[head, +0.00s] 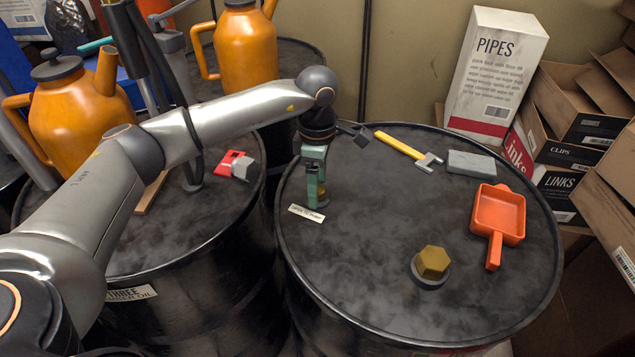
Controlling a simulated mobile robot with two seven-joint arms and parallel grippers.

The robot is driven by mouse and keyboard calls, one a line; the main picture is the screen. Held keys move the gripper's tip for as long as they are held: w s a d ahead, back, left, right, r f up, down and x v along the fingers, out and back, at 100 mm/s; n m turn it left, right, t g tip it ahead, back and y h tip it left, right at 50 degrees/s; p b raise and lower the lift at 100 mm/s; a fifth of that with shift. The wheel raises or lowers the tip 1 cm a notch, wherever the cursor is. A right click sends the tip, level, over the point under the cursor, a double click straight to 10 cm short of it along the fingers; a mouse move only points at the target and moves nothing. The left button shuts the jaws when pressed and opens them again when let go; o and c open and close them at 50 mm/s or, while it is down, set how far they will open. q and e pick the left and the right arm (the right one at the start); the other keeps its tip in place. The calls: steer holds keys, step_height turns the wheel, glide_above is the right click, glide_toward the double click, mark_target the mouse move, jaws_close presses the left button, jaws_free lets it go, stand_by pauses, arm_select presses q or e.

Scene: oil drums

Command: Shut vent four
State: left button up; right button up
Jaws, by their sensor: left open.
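The drum at the right (385,255) has a dark smudged top. Near its left rim stands a small green fitting (318,202), seemingly the vent, with a small white printed label (306,213) in front of it. My left gripper (314,172) points down directly over this fitting, open. Its greenish fingers and the fitting overlap in the picture, so I cannot tell whether they touch or how the vent is set. A brass hexagonal plug (433,263) sits on a grey ring near the drum's front. My right gripper is not in view.
A yellow-handled wrench (405,148), a grey block (472,163) and an orange scoop (497,215) lie on this drum. Drum three (180,240), left, bears a red-and-grey piece (236,164). Orange jugs (75,120) stand behind my arm. Boxes (497,70) crowd the right.

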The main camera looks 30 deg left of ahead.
arm_select(q)
step_height(320, 180, up, 13)
steer(key=shift+f, duration=0.2)
stand_by(0.6)
